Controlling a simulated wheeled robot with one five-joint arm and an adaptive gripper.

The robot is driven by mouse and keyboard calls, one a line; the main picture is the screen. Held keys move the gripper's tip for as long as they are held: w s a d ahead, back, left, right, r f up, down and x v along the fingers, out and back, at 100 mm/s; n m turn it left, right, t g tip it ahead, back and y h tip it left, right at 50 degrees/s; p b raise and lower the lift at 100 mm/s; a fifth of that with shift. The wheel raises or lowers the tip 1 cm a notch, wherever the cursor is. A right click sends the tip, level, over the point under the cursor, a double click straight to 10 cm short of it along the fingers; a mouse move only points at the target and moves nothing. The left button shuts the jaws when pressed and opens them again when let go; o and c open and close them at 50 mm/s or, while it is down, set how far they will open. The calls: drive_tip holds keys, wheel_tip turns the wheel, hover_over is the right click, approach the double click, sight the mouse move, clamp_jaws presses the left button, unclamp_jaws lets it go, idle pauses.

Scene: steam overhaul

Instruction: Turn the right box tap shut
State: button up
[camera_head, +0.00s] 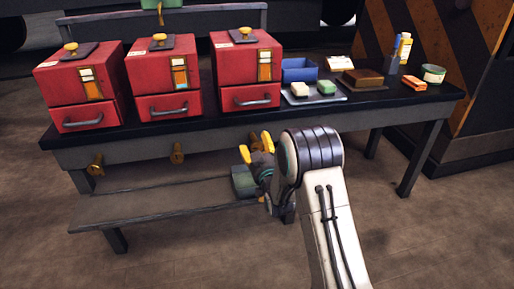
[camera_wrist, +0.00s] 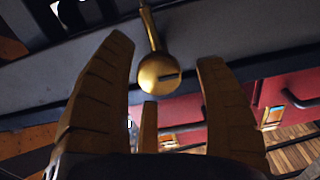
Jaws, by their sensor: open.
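The right box tap is a brass round knob with a slot and a thin stem, on the grey front rail of the bench; it shows clearly in the wrist view (camera_wrist: 158,72). My gripper (camera_wrist: 163,52) is open, with a yellow finger on each side of the tap and a third finger below it in the picture. I see no clear contact. In the head view my gripper (camera_head: 256,147) is at the rail under the right red box (camera_head: 247,65), and it largely hides this tap. The left tap (camera_head: 96,164) and middle tap (camera_head: 177,153) hang on the same rail.
The left red box (camera_head: 80,85) and middle red box (camera_head: 160,75) stand on the dark bench top. A blue bin (camera_head: 299,70), a tray with two blocks, a brown block (camera_head: 363,78) and bottles are at right. A low shelf (camera_head: 165,206) runs beneath.

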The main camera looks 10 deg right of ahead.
drive_tip(key=shift+w, duration=0.35)
drive_tip(key=shift+r, duration=0.1)
drive_tip(key=c, duration=1.2)
